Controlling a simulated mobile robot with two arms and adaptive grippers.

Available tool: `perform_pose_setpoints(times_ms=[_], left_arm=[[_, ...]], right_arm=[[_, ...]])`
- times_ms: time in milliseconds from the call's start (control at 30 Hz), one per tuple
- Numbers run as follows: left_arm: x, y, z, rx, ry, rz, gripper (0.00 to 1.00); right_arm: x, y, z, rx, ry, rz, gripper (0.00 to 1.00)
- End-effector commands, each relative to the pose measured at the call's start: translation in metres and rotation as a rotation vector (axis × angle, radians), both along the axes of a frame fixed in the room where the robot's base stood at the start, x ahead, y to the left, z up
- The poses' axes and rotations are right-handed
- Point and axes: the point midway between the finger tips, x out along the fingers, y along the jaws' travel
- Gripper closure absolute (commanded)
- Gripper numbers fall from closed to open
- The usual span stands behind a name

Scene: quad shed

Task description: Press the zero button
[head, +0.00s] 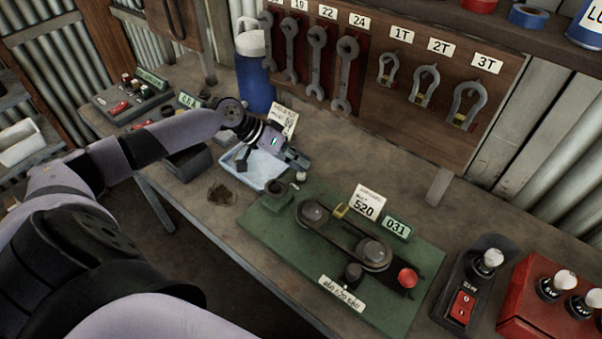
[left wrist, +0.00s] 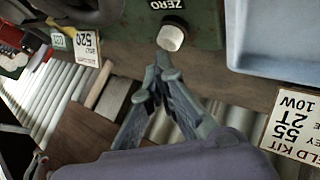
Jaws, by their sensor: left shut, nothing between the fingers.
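The zero button (left wrist: 171,38) is a pale round knob beside the ZERO label (left wrist: 166,4) on a green panel in the left wrist view. In the head view it is the small pale knob (head: 301,176) at the far left corner of the green tester board (head: 408,320). My left gripper (head: 297,161) is shut and empty, with its tips just behind the button. In the left wrist view the closed fingertips (left wrist: 163,62) point at the button's near edge. I cannot tell whether they touch it. My right gripper is not in view.
A pale blue tray (head: 235,166) lies under my left wrist. A blue jug (head: 254,80) stands behind. A tool board (head: 385,120) lines the back.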

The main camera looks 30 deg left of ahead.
Motion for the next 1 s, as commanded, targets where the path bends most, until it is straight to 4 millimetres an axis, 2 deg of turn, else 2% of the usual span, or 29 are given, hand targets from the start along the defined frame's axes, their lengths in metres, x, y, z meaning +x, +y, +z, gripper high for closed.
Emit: perform_pose_setpoints(times_ms=[1000], left_arm=[[-0.0001, 0.0003, -0.0089, 0.001, 0.001, 0.0, 1.0]], right_arm=[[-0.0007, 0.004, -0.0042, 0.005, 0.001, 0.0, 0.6]])
